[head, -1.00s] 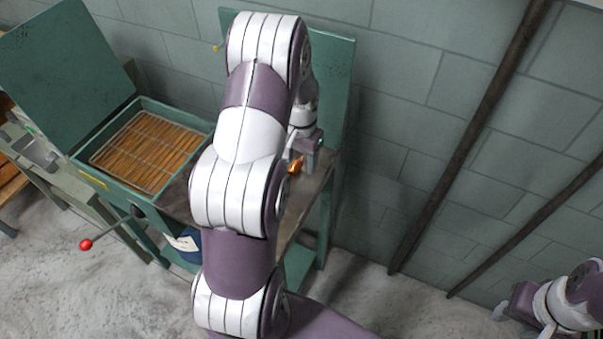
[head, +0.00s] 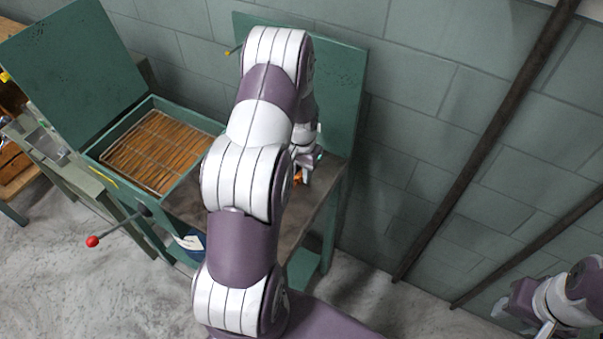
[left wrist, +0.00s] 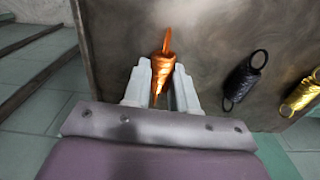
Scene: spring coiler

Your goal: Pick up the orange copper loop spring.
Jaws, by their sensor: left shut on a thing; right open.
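The orange copper loop spring (left wrist: 162,72) is between the fingers of my left gripper (left wrist: 160,88) in the left wrist view. The fingers are shut on its coil, and one end loop sticks out beyond them. In the head view my left gripper (head: 306,168) is over the right part of the bench top, mostly hidden behind my own arm. Only a bit of orange (head: 297,178) shows there. My right gripper (head: 528,318) is at the lower right of the head view, away from the bench, open and empty.
A black spring (left wrist: 244,80) and a gold spring (left wrist: 303,93) lie to the right on the dark bench top (left wrist: 215,40). At left stands a green box with an open lid and a wire rack (head: 155,150). A red-knobbed lever (head: 93,241) sticks out in front.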

